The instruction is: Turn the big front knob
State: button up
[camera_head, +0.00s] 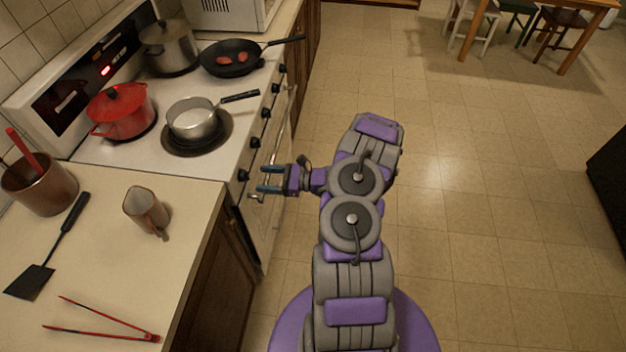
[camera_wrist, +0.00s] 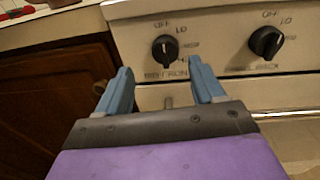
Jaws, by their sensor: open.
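The white stove's front panel carries a row of black knobs. The nearest knob (camera_head: 243,175) is at the near corner in the head view. In the wrist view a knob (camera_wrist: 166,50) has a partly covered label that seems to end in "front". It appears just past and between my fingertips, its pointer roughly upright. My gripper (camera_head: 260,179) is open and empty, pointing at the panel, with a small gap to the nearest knob. In the wrist view its two blue fingers (camera_wrist: 160,70) stand apart and hide part of the panel. A second knob (camera_wrist: 266,42) is to the right.
The oven door handle (camera_wrist: 290,114) lies below the panel. A wooden cabinet (camera_wrist: 60,100) is left of the stove. Pots stand on the stove, including a saucepan (camera_head: 193,121) with its handle toward the front edge. The tiled floor (camera_head: 470,200) to the right is clear.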

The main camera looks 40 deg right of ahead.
jog(key=p+v, duration=0.4)
jog(key=v, duration=1)
jog(key=shift+d+f+p, duration=0.3)
jog(key=shift+f, duration=0.05)
dwell(0.8)
jog(key=shift+a, duration=0.2)
jog(key=v, duration=1.7)
jog(key=shift+s+p, duration=0.15)
jog(key=shift+p, duration=0.15)
